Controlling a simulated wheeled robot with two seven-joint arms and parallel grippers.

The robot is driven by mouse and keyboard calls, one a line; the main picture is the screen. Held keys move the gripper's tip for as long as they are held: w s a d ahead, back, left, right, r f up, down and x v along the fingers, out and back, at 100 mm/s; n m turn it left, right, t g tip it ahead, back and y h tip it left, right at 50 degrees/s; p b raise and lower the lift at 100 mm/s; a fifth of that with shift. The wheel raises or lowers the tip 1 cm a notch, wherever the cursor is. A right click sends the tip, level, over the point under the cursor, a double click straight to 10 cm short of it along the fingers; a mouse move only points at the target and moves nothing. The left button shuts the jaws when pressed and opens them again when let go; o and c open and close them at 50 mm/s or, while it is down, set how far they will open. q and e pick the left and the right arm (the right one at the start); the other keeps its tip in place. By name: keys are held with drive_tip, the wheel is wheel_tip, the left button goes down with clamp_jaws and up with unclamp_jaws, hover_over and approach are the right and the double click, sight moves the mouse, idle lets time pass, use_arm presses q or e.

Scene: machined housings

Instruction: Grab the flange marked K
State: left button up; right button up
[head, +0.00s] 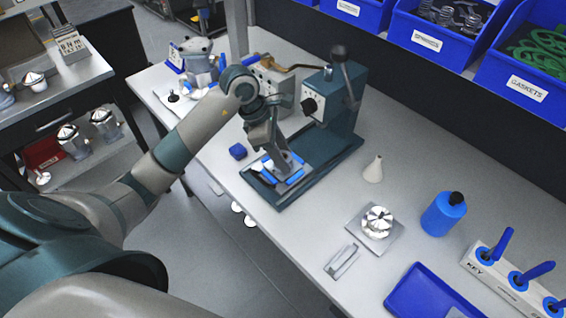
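No letter K can be read on any part in the head view. A shiny, stepped round metal part (376,222) sits on a square grey plate on the bench, right of the teal press; it may be a flange. My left gripper (279,172) points down over the base of the teal press (335,108), beside blue pieces and a small white part (257,168). The hand hides what lies between its fingers, so I cannot tell whether it is open or holds anything. My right gripper is out of view.
A small blue block (238,151) lies left of the press. A white cone (373,170), blue bottle (443,214), metal bracket (342,261), blue tray (398,305) and key rack (500,278) stand to the right. Blue bins (528,85) line the back. More metal parts (72,140) sit on left shelves.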

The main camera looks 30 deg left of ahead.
sight(291, 157)
use_arm(q)
clamp_jaws()
drive_tip(key=shift+r, duration=0.15)
